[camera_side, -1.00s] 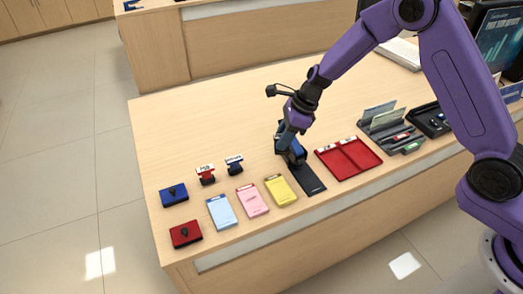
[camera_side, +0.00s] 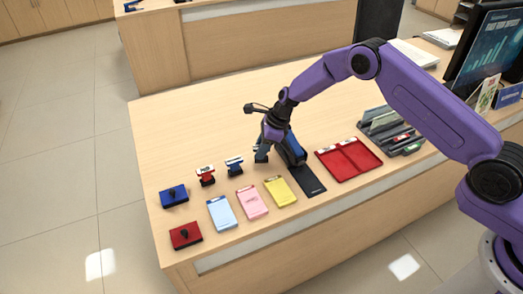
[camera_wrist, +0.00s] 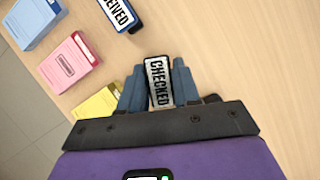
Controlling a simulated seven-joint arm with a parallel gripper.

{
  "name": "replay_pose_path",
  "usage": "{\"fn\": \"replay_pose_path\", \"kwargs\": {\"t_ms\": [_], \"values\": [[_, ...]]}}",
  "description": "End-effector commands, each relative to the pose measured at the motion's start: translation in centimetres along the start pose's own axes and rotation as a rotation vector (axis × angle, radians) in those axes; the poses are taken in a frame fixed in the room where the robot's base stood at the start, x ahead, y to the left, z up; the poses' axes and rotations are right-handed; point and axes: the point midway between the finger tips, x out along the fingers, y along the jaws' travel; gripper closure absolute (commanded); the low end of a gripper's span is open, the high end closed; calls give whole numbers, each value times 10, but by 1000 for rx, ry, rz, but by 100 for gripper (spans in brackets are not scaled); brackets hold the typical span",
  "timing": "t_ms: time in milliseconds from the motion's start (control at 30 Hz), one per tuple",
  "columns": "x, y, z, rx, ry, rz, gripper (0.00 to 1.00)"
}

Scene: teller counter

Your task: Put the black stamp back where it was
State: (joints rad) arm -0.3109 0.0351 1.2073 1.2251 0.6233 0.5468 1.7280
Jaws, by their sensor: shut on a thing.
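The black stamp, with a white label reading CHECKED (camera_wrist: 159,82), is between the two blue fingers of my gripper (camera_wrist: 160,88) in the wrist view. My gripper (camera_side: 261,153) is shut on it. In the side view the gripper is low, at the right end of the stamp row, just right of the blue stamp (camera_side: 234,165). The red stamp (camera_side: 206,175) stands further left. The fingers mostly hide the held stamp there, and I cannot tell whether its base touches the counter.
A dark blue and black item (camera_side: 292,149) stands close right of my gripper, behind a black mat (camera_side: 311,184). Blue (camera_side: 222,213), pink (camera_side: 252,203) and yellow (camera_side: 280,191) pads lie in front. A red tray (camera_side: 348,160) is right. The counter behind is clear.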

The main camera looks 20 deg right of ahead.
Motion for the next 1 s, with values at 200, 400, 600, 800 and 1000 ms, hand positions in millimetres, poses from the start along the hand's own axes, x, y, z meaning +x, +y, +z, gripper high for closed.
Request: {"fn": "replay_pose_path", "kwargs": {"t_ms": [200, 400, 600, 800, 1000], "values": [[13, -1, -6, 0, -2, -3, 88], [13, -1, -6, 0, -2, -3, 88], [16, 0, -7, 0, -1, -2, 49], [16, 0, -7, 0, -1, -2, 43], [12, 0, -5, -1, -2, -3, 43]]}}
